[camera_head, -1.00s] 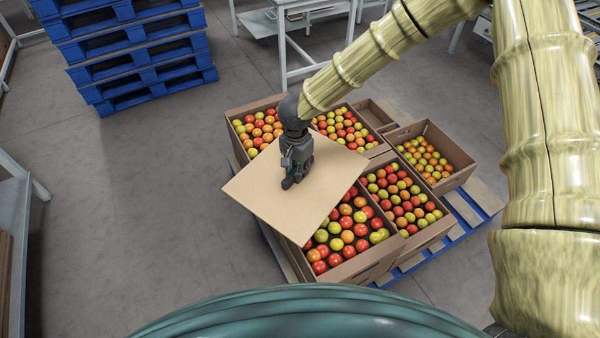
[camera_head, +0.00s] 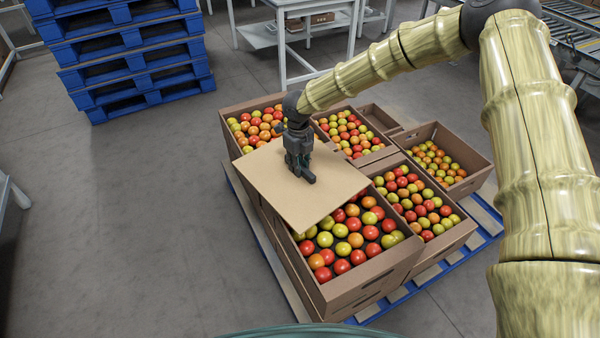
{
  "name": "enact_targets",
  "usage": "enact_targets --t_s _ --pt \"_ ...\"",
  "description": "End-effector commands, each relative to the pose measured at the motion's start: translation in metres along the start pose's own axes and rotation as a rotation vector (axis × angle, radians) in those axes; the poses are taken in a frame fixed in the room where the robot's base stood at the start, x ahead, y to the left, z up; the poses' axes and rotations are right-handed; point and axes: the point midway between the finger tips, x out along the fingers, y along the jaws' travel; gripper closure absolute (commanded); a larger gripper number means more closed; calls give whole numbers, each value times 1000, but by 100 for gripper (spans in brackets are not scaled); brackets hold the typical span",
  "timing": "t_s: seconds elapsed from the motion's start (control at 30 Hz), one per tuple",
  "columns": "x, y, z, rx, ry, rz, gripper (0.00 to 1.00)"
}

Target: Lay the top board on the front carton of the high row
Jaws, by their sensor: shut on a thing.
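My gripper (camera_head: 301,176) is shut on a flat tan board (camera_head: 265,185) and holds it nearly level, gripping it near the middle of its upper face. The board hangs over the left part of the stacked cartons. It covers the far-left part of the front carton (camera_head: 375,282), which is full of red, orange and yellow-green tomatoes. The board also overlaps the near edge of the carton behind it (camera_head: 226,118). Whether the board touches the carton rims cannot be told from this view.
More open tomato cartons stand to the right (camera_head: 455,238) and back right (camera_head: 478,168) on a blue pallet (camera_head: 398,302). A stack of blue pallets (camera_head: 135,70) stands at the back left. A grey table (camera_head: 290,45) is behind.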

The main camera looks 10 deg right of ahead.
Motion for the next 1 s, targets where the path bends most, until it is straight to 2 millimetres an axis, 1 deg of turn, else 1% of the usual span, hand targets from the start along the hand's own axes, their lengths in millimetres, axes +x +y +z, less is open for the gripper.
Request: enact_targets --t_s 0.03,0.1,0.27,0.37,1.0 --pt "11 -3 3 56 0 2 100" --pt "15 -6 6 122 0 4 100" --pt "18 -9 7 202 1 6 100" --pt "19 -11 -3 213 2 6 100" --pt "31 -24 -128 210 2 7 100"
